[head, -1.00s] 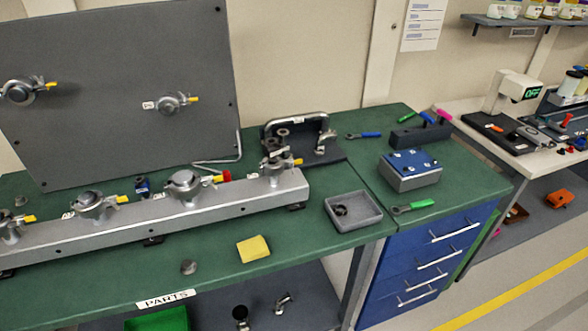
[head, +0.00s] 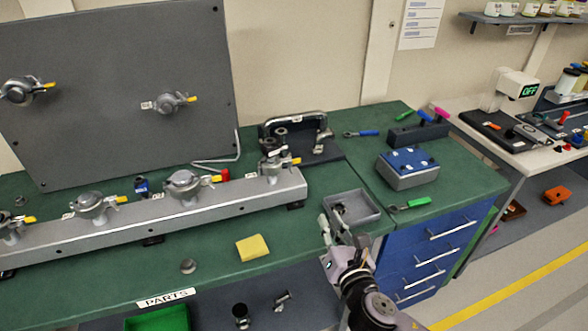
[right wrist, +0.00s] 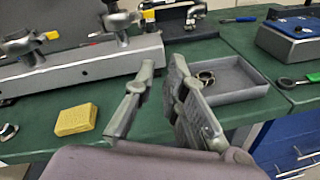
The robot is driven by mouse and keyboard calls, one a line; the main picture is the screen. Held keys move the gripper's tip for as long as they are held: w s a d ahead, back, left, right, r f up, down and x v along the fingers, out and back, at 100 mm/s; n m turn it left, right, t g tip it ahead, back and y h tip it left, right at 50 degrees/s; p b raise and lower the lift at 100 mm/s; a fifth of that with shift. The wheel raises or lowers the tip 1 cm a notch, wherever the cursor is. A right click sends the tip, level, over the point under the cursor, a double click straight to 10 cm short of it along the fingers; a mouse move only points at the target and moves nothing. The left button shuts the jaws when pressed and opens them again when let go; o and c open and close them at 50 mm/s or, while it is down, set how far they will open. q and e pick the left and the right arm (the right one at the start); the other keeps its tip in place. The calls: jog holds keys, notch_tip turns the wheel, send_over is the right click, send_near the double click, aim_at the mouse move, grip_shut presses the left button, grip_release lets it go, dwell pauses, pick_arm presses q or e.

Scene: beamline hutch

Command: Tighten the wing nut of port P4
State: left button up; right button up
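A grey manifold rail (head: 150,222) on the green bench carries a row of clamped ports with yellow-tipped wing nuts. The rail's right-end port (head: 272,165) has a yellow wing-nut tip (head: 296,161); the port left of it (head: 183,187) also has one. The port labels are too small to read, so I cannot tell which is P4. My right gripper (head: 332,219) is open and empty at the bench's front edge, before the grey tray. In the right wrist view its fingers (right wrist: 163,68) stand apart with nothing between them. My left gripper is not in view.
The grey tray (head: 372,217) holds a ring-like part. A yellow sponge (head: 252,247) and a small round part (head: 188,266) lie before the rail. A blue-topped box (head: 408,168) and a green-handled tool (head: 412,203) are at right. A grey panel (head: 120,90) stands behind.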

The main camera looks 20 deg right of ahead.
jog(key=w+a+r+n+t+y, duration=0.1)
jog(key=a+r+n+y, duration=0.1)
jog(key=n, duration=0.3)
jog(key=p, duration=0.3)
send_near(291, 166)
jog(key=w, duration=0.8)
jog(key=shift+w+a, duration=0.1)
jog(key=shift+w, duration=0.05)
jog(key=shift+c, duration=0.6)
grip_shut()
